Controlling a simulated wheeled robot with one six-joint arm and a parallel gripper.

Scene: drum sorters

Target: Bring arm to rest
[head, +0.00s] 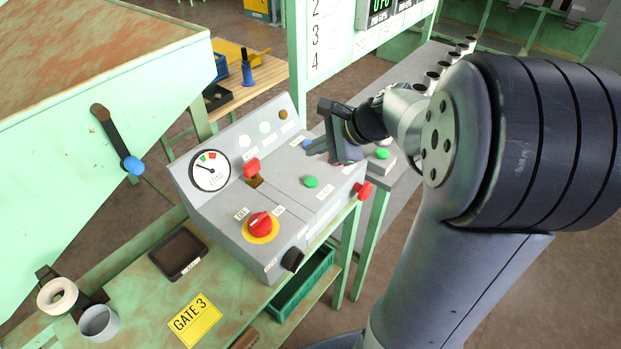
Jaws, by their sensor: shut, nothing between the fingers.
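My gripper (333,150) is a dark parallel gripper at the end of my arm, which comes in from the right. It is shut with nothing between its fingers. It hangs over the right side of a grey control box (225,210), near a green button (311,182) and a blue button (307,144). I cannot tell how high it is above the panel. The box also carries a round gauge (209,170), a red lever (252,167) and a red knob on a yellow disc (260,224).
A blue-knobbed lever (133,165) sticks out at left. A green post and white board stand behind my gripper.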

